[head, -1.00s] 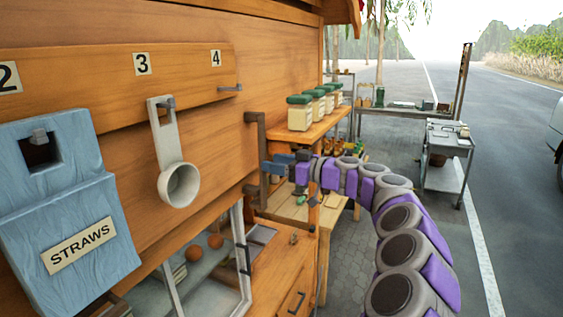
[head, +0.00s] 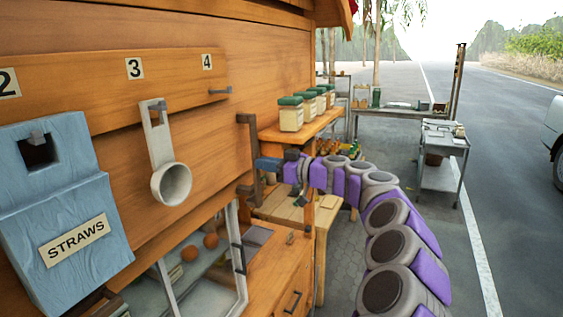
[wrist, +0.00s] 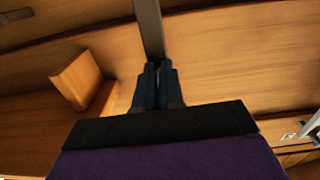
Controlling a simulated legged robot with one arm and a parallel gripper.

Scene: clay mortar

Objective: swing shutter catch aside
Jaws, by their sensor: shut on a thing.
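The shutter catch is a dark metal bar (head: 250,138), bent at its ends, on the orange wooden wall right of the numbered rail. It stands upright. My gripper (head: 260,164) reaches it from the right, with its blue fingers at the bar's middle. In the wrist view, the fingers (wrist: 157,82) are close together at the end of a grey bar (wrist: 148,28) that runs up out of the picture. The gripper is shut on this bar. The fingers hide the gripped part.
A white ladle (head: 171,180) and a blue straws box (head: 62,220) hang at left. Green-lidded jars (head: 291,114) stand on a wooden shelf (head: 300,134) just behind my gripper. A wooden block (wrist: 76,80) juts out left of the fingers. Open pavement lies right.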

